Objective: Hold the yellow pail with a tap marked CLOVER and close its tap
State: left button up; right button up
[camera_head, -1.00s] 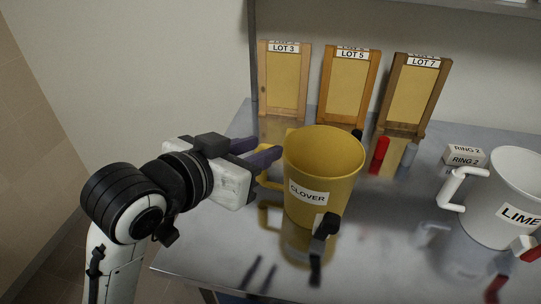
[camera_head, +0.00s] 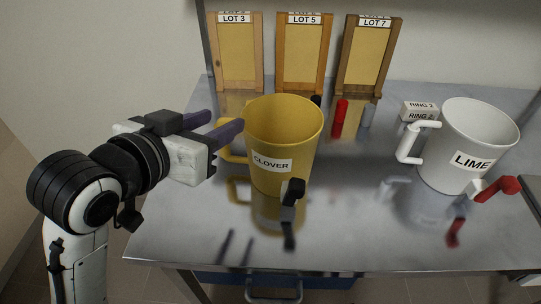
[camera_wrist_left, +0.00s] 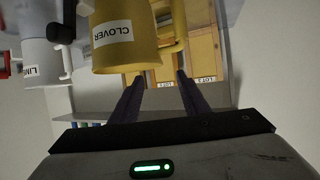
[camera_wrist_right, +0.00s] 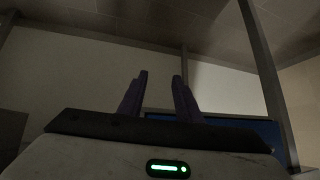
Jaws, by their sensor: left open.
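The yellow pail marked CLOVER (camera_head: 290,135) stands upright on the metal table, its handle (camera_head: 231,150) on the left and a tap with a black lever (camera_head: 292,192) low at its front right. My left gripper (camera_head: 226,124) is open beside the handle, its purple fingers pointing at it. In the left wrist view the pail (camera_wrist_left: 115,50) appears upside down, and its handle (camera_wrist_left: 172,28) lies just beyond and between the fingertips (camera_wrist_left: 160,76); contact is not clear. My right gripper (camera_wrist_right: 158,75) shows only in its own wrist view, fingers apart and empty.
A white pail marked LIME (camera_head: 465,140) with a red tap lever (camera_head: 498,188) stands at the right. A RING 2 block (camera_head: 420,111), a red cylinder (camera_head: 339,118) and a grey one (camera_head: 368,115) stand behind. Framed LOT boards (camera_head: 302,55) line the back. The front table is clear.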

pick_arm(q)
jog(key=a+f+m+g+h, duration=0.1)
jog(key=a+f+m+h, duration=0.2)
jog(key=a+f, duration=0.55)
jog(key=x, duration=1.3)
jog(key=shift+s+f, duration=0.25)
jog(key=shift+f, duration=0.15)
grip_shut()
